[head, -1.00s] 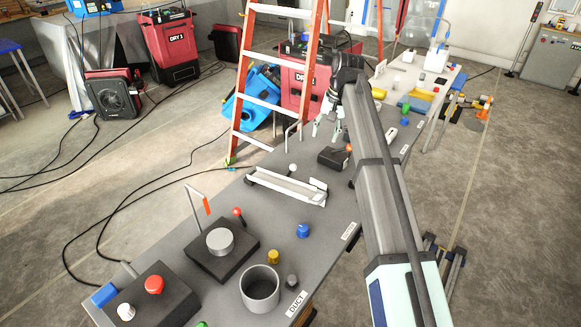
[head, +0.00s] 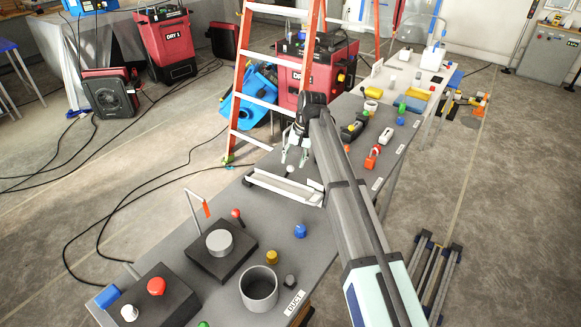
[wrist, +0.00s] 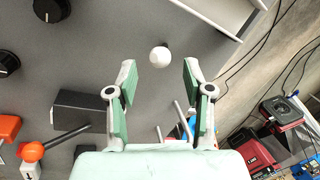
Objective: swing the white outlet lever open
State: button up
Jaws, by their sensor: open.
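The white outlet lever shows as a round white knob (head: 289,169) beside the white trough on the bench. In the wrist view the white knob (wrist: 160,56) lies just beyond my fingertips, roughly midway between them. I cannot tell the exact height gap to the knob.
The white trough (head: 272,188) lies close by. In the wrist view, a dark box (wrist: 80,112) and a lever with an orange knob (wrist: 31,152) stand left of my fingers. A ladder (head: 262,100) stands behind the bench. The bench (head: 300,262) has free room near the blue knob (head: 300,231).

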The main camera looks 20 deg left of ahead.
aim_at(291, 168)
jog(key=shift+p+x, duration=0.4)
jog(key=shift+x, duration=2.1)
grip_shut()
